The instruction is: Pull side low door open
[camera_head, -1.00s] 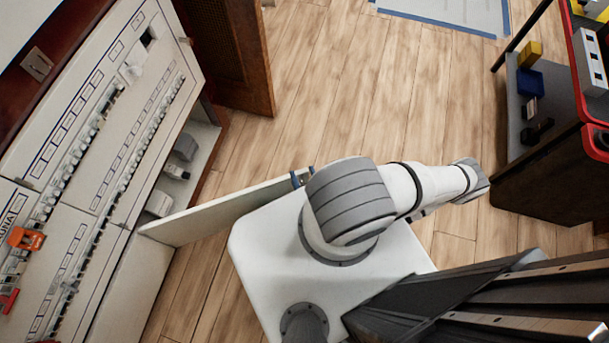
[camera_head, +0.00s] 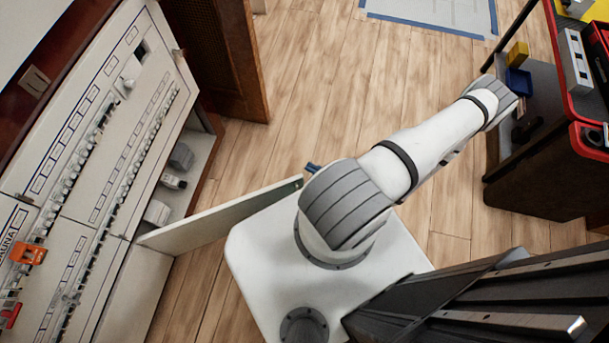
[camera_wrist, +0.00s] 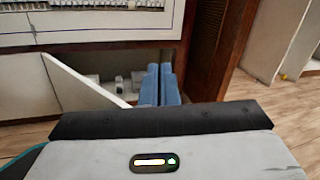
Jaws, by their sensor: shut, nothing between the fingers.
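The side low door (camera_head: 215,222) is a pale panel in the head view. It stands swung wide out from the lower part of the white cabinet, and its free edge is near my arm. It also shows in the wrist view (camera_wrist: 85,85) as a slanted white panel left of my fingers. My gripper (camera_wrist: 160,84) has blue fingers side by side, shut and empty, to the right of the door's free edge. In the head view my gripper (camera_head: 312,168) shows only as a small blue tip beyond that edge, mostly hidden by my arm.
The open compartment (camera_head: 192,160) holds several grey and white devices. Rows of breakers (camera_head: 125,165) line the cabinet front above. A brown wooden door (camera_head: 215,60) stands at the back. A dark bench (camera_head: 530,170) with red trays is close to my arm at right. Wooden floor lies clear between.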

